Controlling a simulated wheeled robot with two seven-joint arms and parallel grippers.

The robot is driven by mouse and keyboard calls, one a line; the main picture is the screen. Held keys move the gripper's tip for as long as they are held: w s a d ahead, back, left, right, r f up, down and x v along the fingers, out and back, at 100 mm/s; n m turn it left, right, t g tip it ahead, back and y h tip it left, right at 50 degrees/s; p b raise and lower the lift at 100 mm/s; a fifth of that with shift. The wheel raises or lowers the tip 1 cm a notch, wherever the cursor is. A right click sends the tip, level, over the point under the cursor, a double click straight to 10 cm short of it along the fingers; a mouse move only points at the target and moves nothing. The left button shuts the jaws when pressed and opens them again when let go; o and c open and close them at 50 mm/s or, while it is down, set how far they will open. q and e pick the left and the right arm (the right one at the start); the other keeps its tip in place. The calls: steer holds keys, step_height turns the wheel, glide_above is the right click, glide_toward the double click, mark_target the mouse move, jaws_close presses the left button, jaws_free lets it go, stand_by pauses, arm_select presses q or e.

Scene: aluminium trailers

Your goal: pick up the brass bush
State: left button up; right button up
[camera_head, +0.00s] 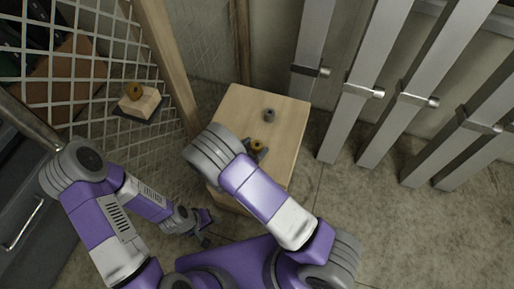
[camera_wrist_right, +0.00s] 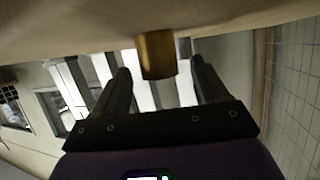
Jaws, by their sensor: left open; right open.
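The brass bush (camera_head: 257,146) stands on the wooden table top (camera_head: 283,104), beside my right gripper (camera_head: 259,153). In the right wrist view the picture is turned over, and the brass bush (camera_wrist_right: 157,56) stands out from the pale table surface. It shows in the gap between the two dark fingers of my open right gripper (camera_wrist_right: 161,68); no contact can be made out. My left gripper (camera_head: 206,225) is open and empty, low beside the table.
A wire mesh panel (camera_head: 115,45) with wooden posts is on the left. Aluminium uprights (camera_head: 365,70) line the back right. Concrete floor (camera_head: 365,225) is clear.

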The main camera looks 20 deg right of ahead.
steer(key=shift+x, duration=1.05)
steer(key=c, duration=1.3)
